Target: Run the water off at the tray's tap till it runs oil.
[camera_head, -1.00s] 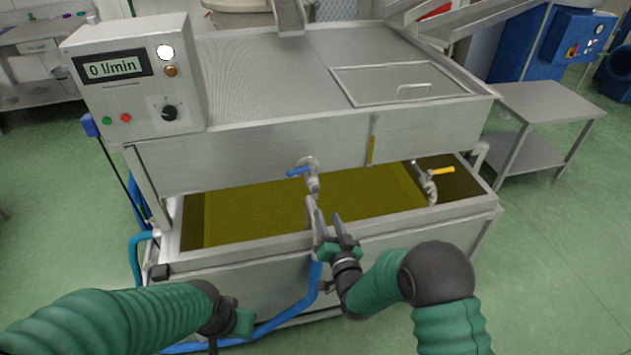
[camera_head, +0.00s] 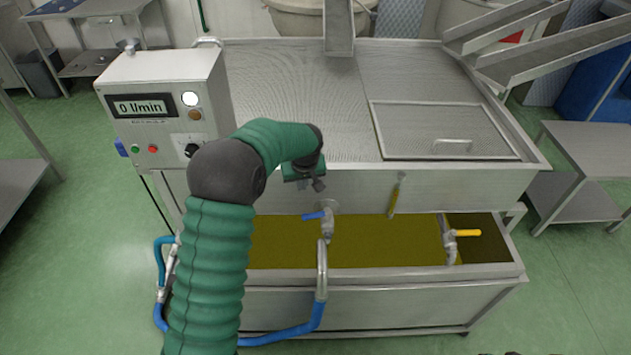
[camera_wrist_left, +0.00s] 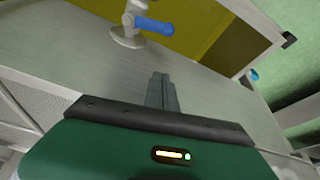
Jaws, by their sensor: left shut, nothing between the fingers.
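The tap with the blue lever (camera_head: 314,216) sits on the front of the steel tray (camera_head: 300,196), above a lower trough of yellow-green liquid (camera_head: 375,244). The lever points left; the wrist view also shows it (camera_wrist_left: 154,26). No stream shows at the tap's outlet. My left gripper (camera_head: 318,184) is shut and empty, just above the tap and in front of the tray's wall. Its fingers also show in the left wrist view (camera_wrist_left: 161,92), pointing towards the tap side. A blue hose with a bent metal end (camera_head: 322,270) hangs over the trough's front rim below the tap. My right gripper is out of view.
A control box (camera_head: 165,105) reads 0 l/min. A gauge strip (camera_head: 395,196) with yellow in it is on the tray's front. A yellow-levered tap (camera_head: 466,233) stands at the trough's right end. A steel side table (camera_head: 590,160) stands at right.

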